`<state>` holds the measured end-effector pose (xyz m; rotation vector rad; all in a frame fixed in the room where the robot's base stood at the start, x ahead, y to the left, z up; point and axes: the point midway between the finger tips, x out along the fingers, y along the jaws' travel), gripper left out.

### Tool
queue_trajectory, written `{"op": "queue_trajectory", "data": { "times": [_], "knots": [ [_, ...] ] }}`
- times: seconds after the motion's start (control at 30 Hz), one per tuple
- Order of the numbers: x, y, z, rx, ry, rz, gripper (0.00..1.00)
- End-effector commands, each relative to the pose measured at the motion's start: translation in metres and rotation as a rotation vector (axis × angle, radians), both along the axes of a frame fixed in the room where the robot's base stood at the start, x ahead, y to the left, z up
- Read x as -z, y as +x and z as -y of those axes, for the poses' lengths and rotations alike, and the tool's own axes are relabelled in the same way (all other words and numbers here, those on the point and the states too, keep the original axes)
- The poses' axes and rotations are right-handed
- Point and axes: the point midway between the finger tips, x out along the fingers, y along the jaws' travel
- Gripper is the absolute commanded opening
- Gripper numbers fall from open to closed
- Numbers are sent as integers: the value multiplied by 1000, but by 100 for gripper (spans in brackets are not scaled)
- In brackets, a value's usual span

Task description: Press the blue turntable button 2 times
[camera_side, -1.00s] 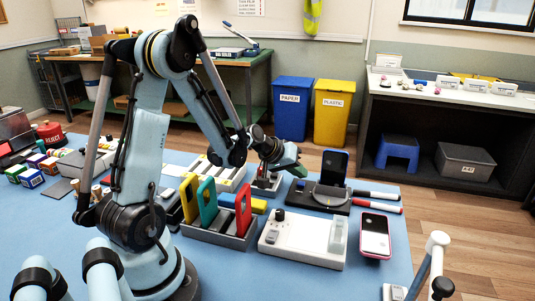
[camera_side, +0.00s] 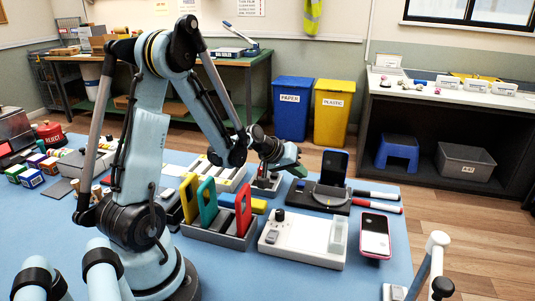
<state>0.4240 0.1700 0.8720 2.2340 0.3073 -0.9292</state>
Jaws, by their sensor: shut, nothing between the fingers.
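My gripper (camera_side: 265,176) points down over a small pale switch box (camera_side: 267,191) behind the phone rack. Its fingers are small and mostly lost against the box, and they look shut and empty. The blue turntable button cannot be made out; the gripper may be covering it. I cannot tell whether the fingertips touch the box or stop just above it. To the right, a dark round-fronted stand (camera_side: 315,201), perhaps the turntable, carries an upright dark phone (camera_side: 334,166).
A grey rack (camera_side: 218,238) with yellow, teal and red phones stands in front of the gripper. Red and black markers (camera_side: 376,206) lie right of the stand.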

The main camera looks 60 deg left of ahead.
Motion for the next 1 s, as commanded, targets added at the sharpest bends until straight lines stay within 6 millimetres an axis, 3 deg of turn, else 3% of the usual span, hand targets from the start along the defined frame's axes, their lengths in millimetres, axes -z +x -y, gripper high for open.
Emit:
{"op": "queue_trajectory", "data": {
  "times": [1.0],
  "knots": [
    [10,0,0,0,0,0,0]
  ]
}}
